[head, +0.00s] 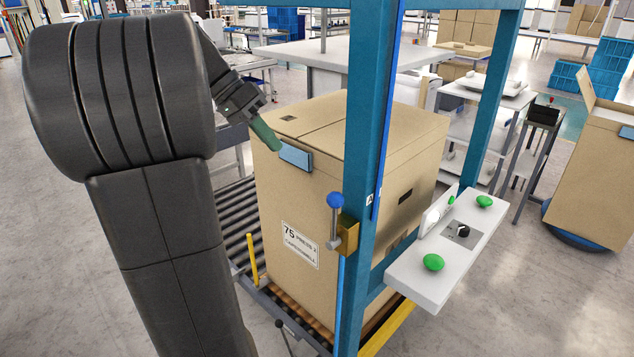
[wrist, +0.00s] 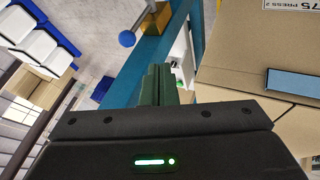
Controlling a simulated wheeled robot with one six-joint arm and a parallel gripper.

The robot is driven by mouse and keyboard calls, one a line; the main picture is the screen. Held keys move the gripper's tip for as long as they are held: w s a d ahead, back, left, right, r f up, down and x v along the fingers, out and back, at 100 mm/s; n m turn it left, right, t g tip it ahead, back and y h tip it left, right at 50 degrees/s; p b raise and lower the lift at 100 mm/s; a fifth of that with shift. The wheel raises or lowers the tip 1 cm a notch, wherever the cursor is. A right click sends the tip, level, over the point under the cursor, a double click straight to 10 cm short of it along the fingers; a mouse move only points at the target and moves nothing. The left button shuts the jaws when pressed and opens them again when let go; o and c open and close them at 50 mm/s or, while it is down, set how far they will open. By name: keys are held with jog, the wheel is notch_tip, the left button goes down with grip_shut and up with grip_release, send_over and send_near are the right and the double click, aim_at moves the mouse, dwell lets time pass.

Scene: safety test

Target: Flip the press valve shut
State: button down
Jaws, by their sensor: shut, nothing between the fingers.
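The press valve has a brass body (head: 348,235) on the blue post and a grey lever ending in a blue ball (head: 335,200). In the head view the lever stands upright, with the ball at the top. The wrist view shows the blue ball (wrist: 127,39) and brass body (wrist: 160,16) at the top, beyond my fingertips. My gripper (head: 266,137) has green fingers, is shut and empty, and is apart from the valve, up and left of it in the head view. The closed fingers also show in the wrist view (wrist: 159,84). Nothing hides the lever.
A large cardboard box (head: 320,200) stands on a roller conveyor (head: 238,225) behind the blue post (head: 366,130). A white control panel (head: 440,262) with green buttons juts out right of the valve. A yellow post (head: 252,258) stands at the conveyor's edge.

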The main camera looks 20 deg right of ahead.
jog(key=s+d+f+p, duration=0.2)
jog(key=s+d+f, duration=0.4)
jog(key=f, duration=0.2)
jog(key=shift+s+d, duration=0.3)
jog(key=shift+d, duration=0.1)
jog(key=s+d+f+m+t+y+b, duration=0.1)
jog(key=s+d+f+t+y+b, duration=0.1)
jog(key=s+t+b, duration=0.5)
jog(key=s+d+f+m+t+y+b, duration=0.2)
jog(key=s+d+f+t+y+b, duration=0.1)
jog(key=s+f+t+b, duration=0.4)
jog(key=shift+s+d+f+m+t+y, duration=0.3)
jog(key=shift+s+d+t, duration=0.4)
jog(key=shift+s, duration=0.45)
dwell(0.4)
